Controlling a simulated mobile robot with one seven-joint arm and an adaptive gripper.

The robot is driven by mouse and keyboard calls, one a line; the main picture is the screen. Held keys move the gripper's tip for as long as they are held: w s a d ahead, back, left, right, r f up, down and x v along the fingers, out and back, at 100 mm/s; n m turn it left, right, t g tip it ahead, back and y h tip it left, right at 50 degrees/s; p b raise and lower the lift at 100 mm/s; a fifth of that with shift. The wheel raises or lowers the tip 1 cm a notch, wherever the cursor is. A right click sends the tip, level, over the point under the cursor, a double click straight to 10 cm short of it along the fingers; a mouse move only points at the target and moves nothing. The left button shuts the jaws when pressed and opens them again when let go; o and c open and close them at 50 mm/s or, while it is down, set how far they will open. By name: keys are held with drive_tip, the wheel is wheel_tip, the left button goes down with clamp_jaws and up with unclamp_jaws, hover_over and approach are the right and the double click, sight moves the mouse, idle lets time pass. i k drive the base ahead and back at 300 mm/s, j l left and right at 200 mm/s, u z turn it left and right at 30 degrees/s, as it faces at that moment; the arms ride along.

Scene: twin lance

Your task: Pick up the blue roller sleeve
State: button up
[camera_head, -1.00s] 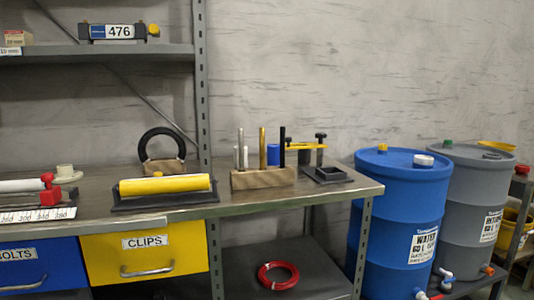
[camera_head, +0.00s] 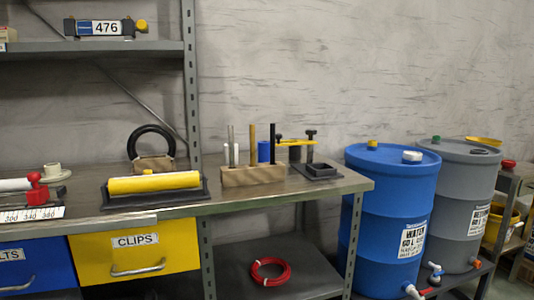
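A small blue cylinder (camera_head: 264,151), which looks like the blue roller sleeve, stands upright on the workbench (camera_head: 228,200). It is behind a wooden block (camera_head: 240,176) that holds upright rods, and its lower part is hidden by the block. A white cylinder (camera_head: 230,154) stands to its left, partly hidden by a rod. A yellow-topped clamp-like fixture (camera_head: 296,143) is close on its right. My gripper is not in view.
A yellow roller (camera_head: 154,183) lies on a black tray left of the block. A black ring (camera_head: 152,141) stands behind it. A dark square holder (camera_head: 321,170) sits near the bench's right end. A blue barrel (camera_head: 391,215) and grey barrel (camera_head: 456,200) stand to the right.

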sight(264, 146)
drive_tip(key=i+l+z, duration=0.1)
drive_tip(key=i, duration=0.75)
